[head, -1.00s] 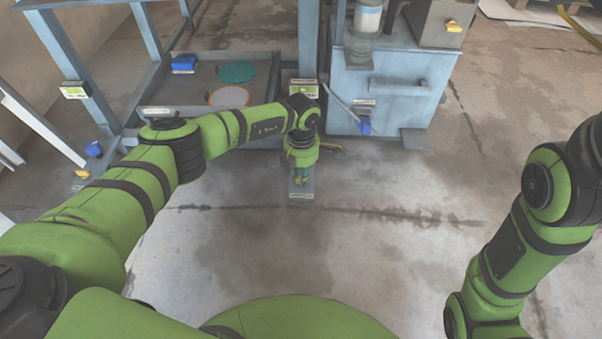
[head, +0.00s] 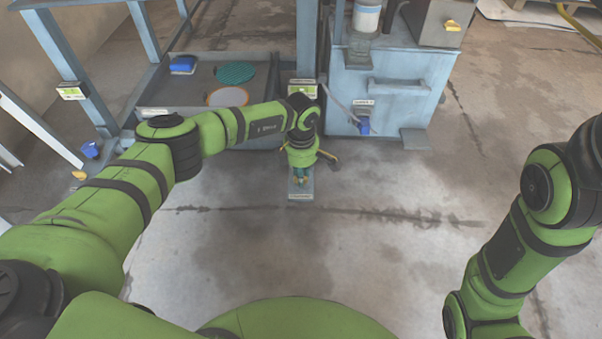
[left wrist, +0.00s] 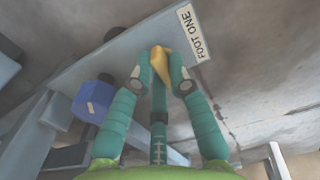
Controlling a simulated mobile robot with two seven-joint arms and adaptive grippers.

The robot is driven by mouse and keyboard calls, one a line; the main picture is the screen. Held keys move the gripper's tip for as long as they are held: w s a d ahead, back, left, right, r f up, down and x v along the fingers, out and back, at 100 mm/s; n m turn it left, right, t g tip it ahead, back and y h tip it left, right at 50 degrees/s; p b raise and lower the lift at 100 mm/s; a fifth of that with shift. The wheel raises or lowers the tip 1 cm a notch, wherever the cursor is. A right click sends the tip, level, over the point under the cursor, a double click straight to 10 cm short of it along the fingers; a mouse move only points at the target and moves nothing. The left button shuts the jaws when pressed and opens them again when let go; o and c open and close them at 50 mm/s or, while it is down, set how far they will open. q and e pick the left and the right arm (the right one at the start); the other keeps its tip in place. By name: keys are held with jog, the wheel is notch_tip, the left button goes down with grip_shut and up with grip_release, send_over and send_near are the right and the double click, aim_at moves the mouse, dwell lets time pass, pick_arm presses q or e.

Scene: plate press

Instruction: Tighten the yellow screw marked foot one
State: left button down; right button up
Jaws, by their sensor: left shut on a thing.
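The yellow screw (left wrist: 163,62) stands on a blue-grey foot plate (left wrist: 120,50). A white label reading FOOT ONE (left wrist: 196,32) is on the plate beside it. My left gripper (left wrist: 160,80) is shut on the yellow screw, with a fingertip on either side of it. In the head view my left gripper (head: 300,180) points down at the foot plate (head: 301,194) on the floor below the press post, and the wrist hides most of the screw. My right arm is at the right edge, its gripper out of frame.
A blue knob (left wrist: 95,100) is close beside the fingers in the wrist view. A tray (head: 190,125) holding two discs and a blue block stands behind my left arm. A blue cabinet (head: 390,90) with a blue handle (head: 363,125) is to the right. The floor in front is clear.

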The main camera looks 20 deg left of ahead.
pick_arm(q)
jog(key=c, duration=1.2)
grip_release()
notch_tip(320, 180, up, 12)
